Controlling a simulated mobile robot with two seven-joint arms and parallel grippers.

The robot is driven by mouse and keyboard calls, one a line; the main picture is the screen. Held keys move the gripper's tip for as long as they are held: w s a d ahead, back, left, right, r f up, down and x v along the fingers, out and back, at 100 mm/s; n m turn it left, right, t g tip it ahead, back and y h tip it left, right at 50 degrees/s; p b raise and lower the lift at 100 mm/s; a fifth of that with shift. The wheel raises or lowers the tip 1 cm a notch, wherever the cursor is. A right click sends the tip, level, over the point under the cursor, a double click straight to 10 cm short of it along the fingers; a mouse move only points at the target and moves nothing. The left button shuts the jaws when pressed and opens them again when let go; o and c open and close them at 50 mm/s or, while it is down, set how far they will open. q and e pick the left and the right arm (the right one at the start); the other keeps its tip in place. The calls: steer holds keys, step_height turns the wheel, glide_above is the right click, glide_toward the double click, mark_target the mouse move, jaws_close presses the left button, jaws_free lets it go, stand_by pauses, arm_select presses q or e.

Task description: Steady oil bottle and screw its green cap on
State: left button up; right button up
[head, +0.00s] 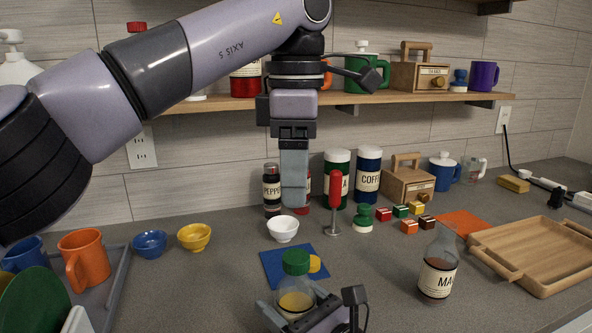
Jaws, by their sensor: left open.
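The oil bottle (296,302) is clear with yellow liquid and stands upright at the bottom centre. Its green cap (297,262) sits on top of the bottle's mouth; whether it is threaded on cannot be told. My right gripper (298,312) comes in from the bottom with its fingers on both sides of the bottle's body, closed around it. The bottle's base is hidden. My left gripper (294,205) points straight down above and behind the cap, open and empty, clear of the bottle.
A blue mat (276,268) with a yellow round piece (314,264) lies behind the bottle. A white bowl (283,229), red-handled tool (335,200) and green stopper-like piece (364,218) stand further back. A labelled brown bottle (438,268) and wooden tray (480,262) are right.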

steer(key=shift+o, duration=0.6)
steer(key=shift+v, duration=3.55)
